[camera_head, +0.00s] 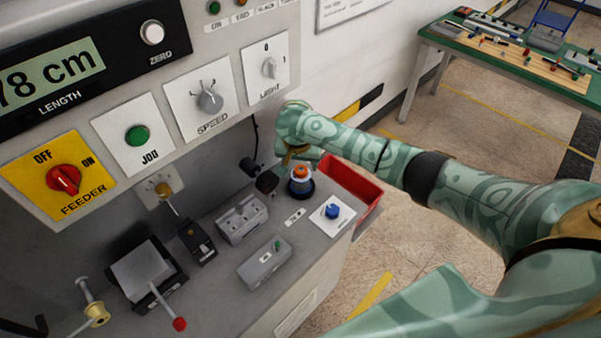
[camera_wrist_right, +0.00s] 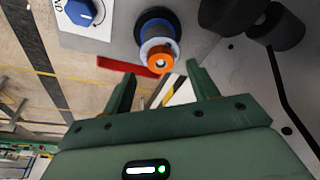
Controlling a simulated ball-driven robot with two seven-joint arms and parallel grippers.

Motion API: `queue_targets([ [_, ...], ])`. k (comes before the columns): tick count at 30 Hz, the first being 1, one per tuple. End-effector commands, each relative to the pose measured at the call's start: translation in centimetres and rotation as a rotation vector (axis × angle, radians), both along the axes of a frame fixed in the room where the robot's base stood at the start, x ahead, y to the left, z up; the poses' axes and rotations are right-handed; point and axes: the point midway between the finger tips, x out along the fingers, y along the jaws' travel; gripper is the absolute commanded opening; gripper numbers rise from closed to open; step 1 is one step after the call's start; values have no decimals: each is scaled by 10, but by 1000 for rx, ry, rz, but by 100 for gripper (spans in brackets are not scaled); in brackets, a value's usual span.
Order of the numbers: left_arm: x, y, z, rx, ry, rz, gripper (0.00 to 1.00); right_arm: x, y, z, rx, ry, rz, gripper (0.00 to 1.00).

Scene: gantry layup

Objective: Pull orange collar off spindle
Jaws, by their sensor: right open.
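The orange collar (camera_head: 300,171) sits around the top of a short upright spindle on the grey machine shelf, above a pale ring and a dark blue base (camera_head: 300,188). In the right wrist view the orange collar (camera_wrist_right: 160,58) faces the camera around a pale spindle tip, with the blue base (camera_wrist_right: 155,27) behind it. My right gripper (camera_head: 291,155) is just above and beside the spindle. In the wrist view its two fingers (camera_wrist_right: 158,80) stand wide apart, with nothing between them, and the collar lies beyond their tips. My left gripper is not in view.
A red bin (camera_head: 350,195) hangs at the shelf's right edge. A blue knob (camera_head: 332,211) is in front of the spindle, and grey blocks (camera_head: 242,219) stand to its left. A black lamp-like part (camera_head: 266,181) is close on the left. The control panel overhangs the shelf.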

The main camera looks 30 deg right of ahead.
Motion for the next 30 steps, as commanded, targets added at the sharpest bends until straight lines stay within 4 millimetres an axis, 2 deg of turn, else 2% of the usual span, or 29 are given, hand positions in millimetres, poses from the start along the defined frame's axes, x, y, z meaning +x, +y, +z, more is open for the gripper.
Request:
queue_targets([
  [1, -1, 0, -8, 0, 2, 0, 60, 2, -2, -12, -2, 1, -1, 59],
  [6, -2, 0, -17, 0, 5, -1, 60, 6, -4, -28, 0, 0, 0, 59],
  [17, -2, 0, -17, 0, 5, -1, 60, 7, -5, -31, 0, -1, 1, 59],
  [22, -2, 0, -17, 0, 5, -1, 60, 7, -5, -31, 0, -1, 1, 14],
  [23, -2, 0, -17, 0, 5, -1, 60, 7, -5, -31, 0, -1, 1, 10],
  [24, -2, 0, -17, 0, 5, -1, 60, 7, -5, -31, 0, -1, 1, 10],
  [25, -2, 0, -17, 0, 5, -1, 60, 7, -5, -31, 0, -1, 1, 27],
  [27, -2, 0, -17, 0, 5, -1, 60, 7, -5, -31, 0, -1, 1, 8],
  [28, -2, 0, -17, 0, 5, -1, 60, 7, -5, -31, 0, -1, 1, 4],
  [30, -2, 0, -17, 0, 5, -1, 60, 7, -5, -31, 0, -1, 1, 4],
])
